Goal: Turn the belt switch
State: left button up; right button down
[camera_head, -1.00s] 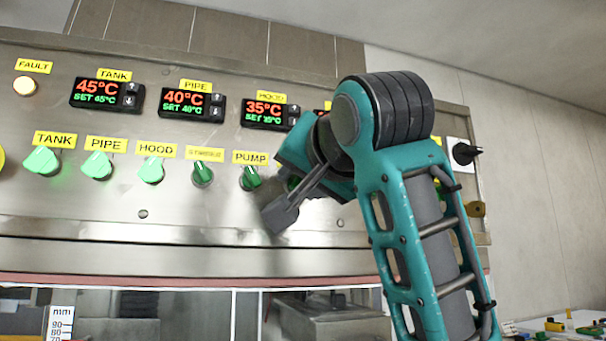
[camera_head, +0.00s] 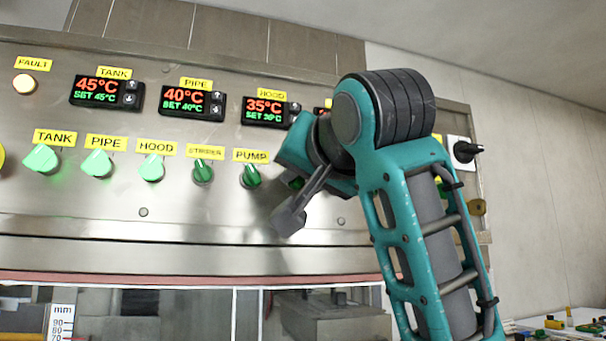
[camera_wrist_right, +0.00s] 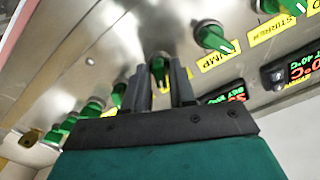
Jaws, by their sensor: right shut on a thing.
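My right gripper (camera_wrist_right: 161,82) is at the control panel, with its two dark fingers shut on a green switch knob (camera_wrist_right: 159,67). This knob is the one beside the PUMP knob (camera_wrist_right: 213,38), on the side away from STIRRER. Its label is hidden, so I cannot read whether it says belt. In the head view my right wrist (camera_head: 318,150) covers the fingers and most of that knob, just right of the PUMP knob (camera_head: 250,175). My left gripper is in neither view.
Green knobs for TANK (camera_head: 41,159), PIPE (camera_head: 97,163), HOOD (camera_head: 152,168) and STIRRER (camera_head: 203,172) sit left of PUMP. Temperature displays (camera_head: 192,102) are above. More green knobs (camera_wrist_right: 93,107) lie beyond the gripper. A black rotary handle (camera_head: 466,151) is at the panel's right end.

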jog(key=n+p, duration=0.2)
jog(key=n, duration=0.8)
jog(key=shift+r+n, duration=0.1)
jog(key=shift+n, duration=0.2)
dwell(0.5)
jog(key=c, duration=1.2)
grip_release()
jog(key=shift+o, duration=0.2)
jog(key=shift+s, duration=0.15)
jog(key=b+v, duration=0.3)
jog(key=v, duration=0.9)
jog(key=shift+s+d, duration=0.2)
jog(key=shift+s, duration=0.15)
